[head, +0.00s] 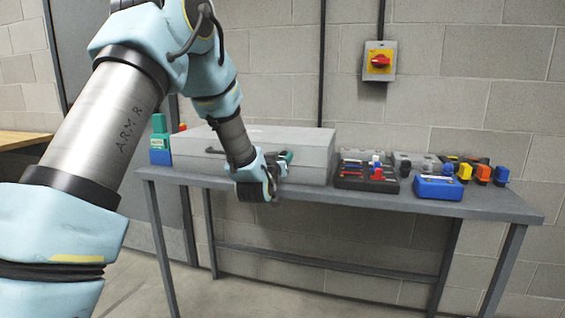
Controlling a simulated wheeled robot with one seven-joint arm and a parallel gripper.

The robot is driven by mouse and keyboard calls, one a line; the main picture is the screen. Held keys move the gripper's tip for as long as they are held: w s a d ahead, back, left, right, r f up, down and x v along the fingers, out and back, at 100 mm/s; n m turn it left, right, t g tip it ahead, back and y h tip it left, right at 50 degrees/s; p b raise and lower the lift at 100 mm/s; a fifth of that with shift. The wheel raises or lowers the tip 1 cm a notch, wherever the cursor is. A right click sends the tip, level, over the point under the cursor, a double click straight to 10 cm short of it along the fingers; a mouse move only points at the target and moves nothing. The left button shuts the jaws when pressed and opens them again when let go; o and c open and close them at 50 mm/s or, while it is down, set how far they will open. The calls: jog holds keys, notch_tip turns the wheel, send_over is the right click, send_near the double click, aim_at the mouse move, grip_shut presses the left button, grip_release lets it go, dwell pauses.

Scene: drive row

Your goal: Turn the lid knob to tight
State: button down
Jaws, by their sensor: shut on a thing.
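A grey case (315,150) with a flat lid lies on the left half of the grey table. My gripper (275,178) is at the front face of the case, right of its middle, and is shut on the lid knob. The knob is hidden behind the fingers and wrist, so its turn position cannot be told. A small teal piece (287,156) shows just above the fingers against the case; what it belongs to is unclear.
A dark tray of small parts (350,182) and a blue toolbox (438,188) stand right of the case. Several coloured blocks (482,174) sit at the far right. Green and blue boxes (159,142) stand at the left. A red switch (380,61) is on the wall.

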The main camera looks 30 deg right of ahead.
jog(key=m+b, duration=0.3)
jog(key=shift+f+b, duration=0.3)
jog(key=m+b, duration=0.4)
jog(key=m, duration=0.1)
jog(key=shift+r, duration=0.1)
jog(key=m+b, duration=0.2)
jog(key=m, duration=0.2)
jog(key=shift+b, duration=0.3)
jog(key=shift+r+m+b, duration=0.15)
jog(key=shift+m+b, duration=0.55)
jog(key=shift+m, duration=0.8)
jog(key=c, duration=0.5)
grip_release()
jog(key=shift+c, duration=0.2)
jog(key=v, duration=1)
jog(key=shift+s+a+b, duration=0.3)
jog(key=shift+b, duration=0.05)
